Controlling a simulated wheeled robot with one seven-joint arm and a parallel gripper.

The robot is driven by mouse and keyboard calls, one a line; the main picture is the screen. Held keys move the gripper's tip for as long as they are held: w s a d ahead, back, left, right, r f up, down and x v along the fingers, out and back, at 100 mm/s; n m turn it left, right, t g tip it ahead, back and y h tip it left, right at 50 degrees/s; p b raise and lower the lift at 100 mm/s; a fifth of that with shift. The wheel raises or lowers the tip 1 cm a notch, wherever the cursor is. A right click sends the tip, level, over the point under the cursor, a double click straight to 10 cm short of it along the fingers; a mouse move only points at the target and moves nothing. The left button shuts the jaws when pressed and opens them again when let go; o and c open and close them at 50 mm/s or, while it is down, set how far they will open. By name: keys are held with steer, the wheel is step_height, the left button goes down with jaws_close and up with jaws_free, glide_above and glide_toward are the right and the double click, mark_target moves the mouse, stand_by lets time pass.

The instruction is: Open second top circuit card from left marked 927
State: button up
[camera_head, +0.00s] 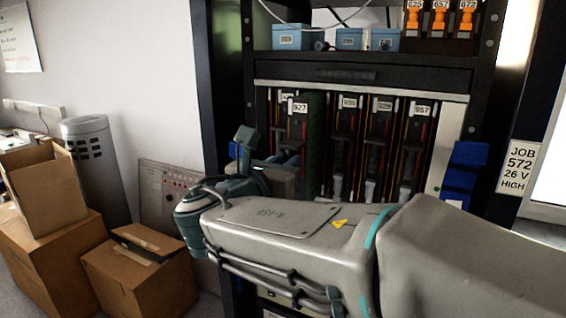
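The circuit card marked 927 (299,107) is in the rack's upper card bay, second from the left. It stands forward of the other cards, and its green board (316,135) shows along its right side. My gripper (290,172) is in front of the lower part of this card, at about handle height. The fingertips are dark and small, partly lost against the card, so I cannot tell whether they are closed on its handle. My wrist and forearm hide the bottom of the card bay.
Cards marked 929 (383,106) and 957 (422,110) stand further back to the right. Blue boxes (292,38) and orange-topped parts (438,18) sit on the shelf above. Cardboard boxes (140,272) and a grey cylinder (92,165) stand at the left.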

steer(key=shift+o, duration=1.2)
steer(key=b+v, duration=0.2)
steer(key=v, duration=1.2)
